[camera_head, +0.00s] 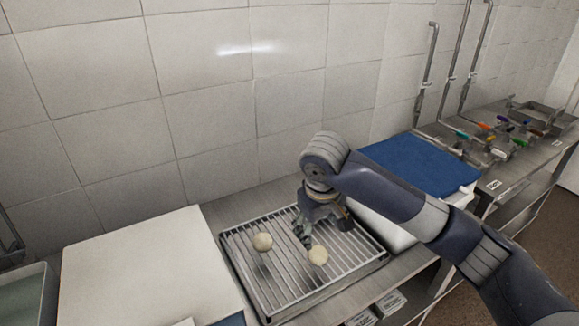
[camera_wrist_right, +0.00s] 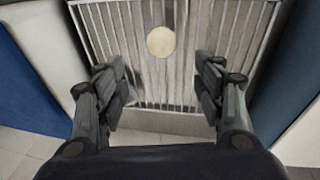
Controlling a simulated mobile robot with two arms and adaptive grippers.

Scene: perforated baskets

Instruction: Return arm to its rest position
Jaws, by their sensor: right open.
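My right arm comes in from the right in the head view, and its gripper (camera_head: 304,229) points down over a metal grate (camera_head: 262,295). In the right wrist view the right gripper (camera_wrist_right: 165,85) is open, with its two fingers wide apart and nothing between them. A pale round ball (camera_head: 318,255) is at the grate, close to the gripper. A second similar ball (camera_head: 262,242) is to its left. One ball (camera_wrist_right: 161,42) shows in the wrist view beyond the fingertips, apart from them. My left gripper is not in view.
A white board (camera_head: 145,265) lies left of the grate. A blue-topped white block (camera_head: 425,165) stands right of it. A tiled wall (camera_head: 210,100) rises behind. Pipes (camera_head: 427,75) and coloured valve handles (camera_head: 503,119) are at the far right. A grey bin (camera_head: 30,290) is at the left edge.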

